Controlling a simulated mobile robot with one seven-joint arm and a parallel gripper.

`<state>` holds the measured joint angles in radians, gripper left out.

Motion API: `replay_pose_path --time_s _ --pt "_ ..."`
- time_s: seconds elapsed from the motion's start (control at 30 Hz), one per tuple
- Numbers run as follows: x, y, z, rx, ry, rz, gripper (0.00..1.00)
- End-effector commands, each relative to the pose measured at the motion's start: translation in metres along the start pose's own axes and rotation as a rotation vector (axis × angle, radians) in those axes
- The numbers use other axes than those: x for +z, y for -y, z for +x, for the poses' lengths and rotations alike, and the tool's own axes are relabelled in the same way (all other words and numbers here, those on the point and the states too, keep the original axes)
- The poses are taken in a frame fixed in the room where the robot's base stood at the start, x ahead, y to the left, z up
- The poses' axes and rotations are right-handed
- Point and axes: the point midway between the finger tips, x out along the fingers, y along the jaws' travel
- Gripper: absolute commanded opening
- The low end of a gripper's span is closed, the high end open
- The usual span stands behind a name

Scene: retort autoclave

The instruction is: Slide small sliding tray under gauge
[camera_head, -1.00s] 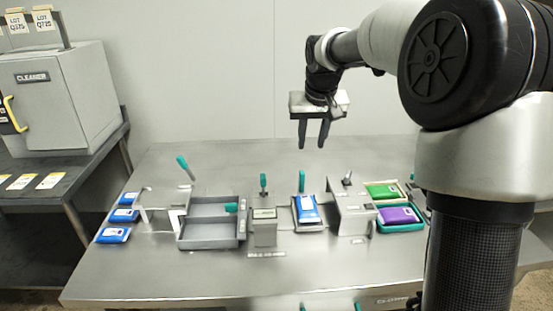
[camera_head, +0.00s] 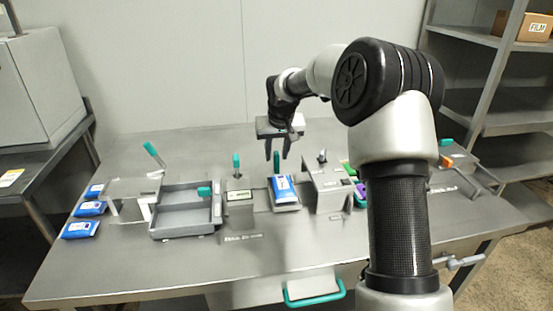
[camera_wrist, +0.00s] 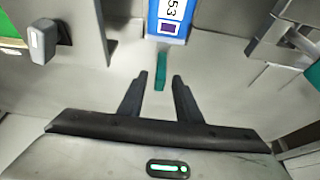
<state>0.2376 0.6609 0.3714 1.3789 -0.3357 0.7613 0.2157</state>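The small sliding tray (camera_head: 288,208) is a shallow grey tray near the middle of the table, with a blue-and-white pouch (camera_head: 284,188) lying on it. An upright teal handle (camera_head: 277,163) stands at its far end. My gripper (camera_head: 277,157) points down above the handle in the head view. In the wrist view its two fingers are apart with nothing between them, and the teal handle (camera_wrist: 160,78) shows around the gap between the fingertips. Contact cannot be told. A grey bridge-like housing (camera_head: 327,188), possibly the gauge, stands right of the tray.
A box with a small display (camera_head: 240,196) stands left of the tray, then a larger two-part grey tray (camera_head: 184,222). Several blue pouches (camera_head: 81,229) lie at the left. Green and purple packs are partly hidden behind my arm.

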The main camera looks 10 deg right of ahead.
Motion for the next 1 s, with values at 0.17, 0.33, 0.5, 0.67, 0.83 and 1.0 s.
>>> replay_pose_path --time_s 0.17,0.33,0.5,0.67,0.83,1.0 --pt "0.000 0.000 0.015 0.000 -0.001 0.000 0.31" --pt "0.000 0.000 0.017 0.000 -0.001 0.000 0.31" --pt "0.000 0.000 0.016 0.000 -0.001 0.000 0.26" --pt "0.000 0.000 0.016 0.000 -0.001 0.000 0.00" --pt "0.000 0.000 0.016 0.000 0.000 0.000 0.00" --pt "0.000 0.015 0.016 -0.001 0.000 -0.004 0.00"
